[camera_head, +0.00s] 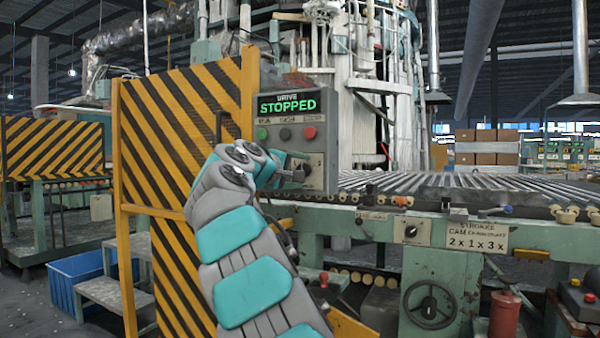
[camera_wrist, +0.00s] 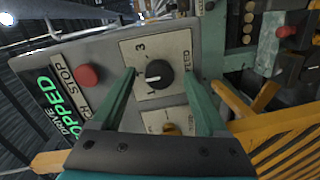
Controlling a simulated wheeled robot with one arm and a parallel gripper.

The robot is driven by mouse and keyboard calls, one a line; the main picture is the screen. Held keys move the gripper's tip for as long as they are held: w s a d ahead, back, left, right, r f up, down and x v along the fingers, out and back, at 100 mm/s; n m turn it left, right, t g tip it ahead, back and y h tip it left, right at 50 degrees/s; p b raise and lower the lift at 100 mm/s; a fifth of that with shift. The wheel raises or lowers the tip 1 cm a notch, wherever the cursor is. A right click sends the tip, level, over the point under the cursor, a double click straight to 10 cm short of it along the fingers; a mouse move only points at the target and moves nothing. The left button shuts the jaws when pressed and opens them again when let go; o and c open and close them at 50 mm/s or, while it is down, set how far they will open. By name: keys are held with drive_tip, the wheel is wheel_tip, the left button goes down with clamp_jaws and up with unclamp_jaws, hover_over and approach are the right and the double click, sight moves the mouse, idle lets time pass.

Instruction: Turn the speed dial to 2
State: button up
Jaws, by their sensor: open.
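The speed dial (camera_wrist: 159,74) is a round black knob on a pale plate (camera_wrist: 178,45) of the grey control panel. A 3 and a 1 are readable beside it in the wrist view; no 2 is clearly visible. A small white mark on the knob points to the lower left, towards the 1. My gripper (camera_wrist: 158,72) is open, with one green finger on each side of the knob. I cannot tell whether either finger touches it. In the head view my gripper (camera_head: 297,172) is at the panel's lower part and hides much of the dial.
The panel's display (camera_head: 287,104) reads DRIVE STOPPED. A red button (camera_head: 310,133) sits above the dial, beside black and green buttons. An orange-brown knob (camera_wrist: 170,129) lies near my gripper. A striped yellow-black barrier (camera_head: 180,110) stands left of the panel, a roller conveyor (camera_head: 460,185) right.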

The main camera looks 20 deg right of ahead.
drive_tip(key=v, duration=0.7)
idle(0.3)
